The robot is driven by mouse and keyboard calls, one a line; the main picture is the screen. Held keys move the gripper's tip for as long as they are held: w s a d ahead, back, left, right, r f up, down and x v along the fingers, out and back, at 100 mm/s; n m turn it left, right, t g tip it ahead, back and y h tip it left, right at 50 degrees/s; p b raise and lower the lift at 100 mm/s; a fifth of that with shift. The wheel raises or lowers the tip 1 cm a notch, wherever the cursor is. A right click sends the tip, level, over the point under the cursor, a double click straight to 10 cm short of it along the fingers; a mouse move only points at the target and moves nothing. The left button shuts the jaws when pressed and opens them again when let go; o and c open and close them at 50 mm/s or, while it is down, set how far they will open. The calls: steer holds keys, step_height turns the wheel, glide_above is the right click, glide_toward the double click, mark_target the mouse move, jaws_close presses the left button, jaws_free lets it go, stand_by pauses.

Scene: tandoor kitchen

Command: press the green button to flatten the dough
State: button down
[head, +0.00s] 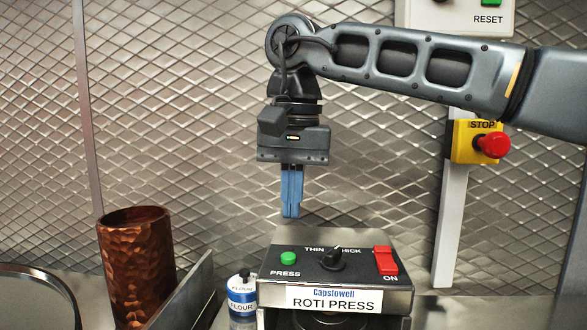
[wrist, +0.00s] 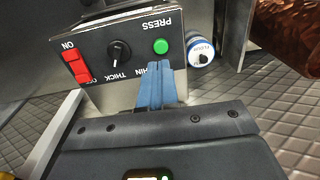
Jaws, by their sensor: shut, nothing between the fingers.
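The roti press (head: 370,280) has a black top panel with a green button (head: 288,258) labelled PRESS at its left. The green button also shows in the wrist view (wrist: 161,46), just beyond my fingertips. My gripper (head: 291,214) points straight down with its blue fingers together and nothing between them. It is above the press, apart from the panel, near the green button. In the wrist view, the blue fingers (wrist: 154,68) cover part of the THIN label. The dough is not visible in either view.
A black knob (head: 332,260) and a red ON switch (head: 385,261) share the panel. A flour jar (head: 242,295) and a hammered copper pot (head: 137,265) stand to the left. A yellow stop box with a red button (head: 493,145) is at the right. A quilted metal wall is behind.

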mark_target(290, 255)
steer(key=shift+w+a+f, duration=0.1)
steer(key=shift+f, duration=2.95)
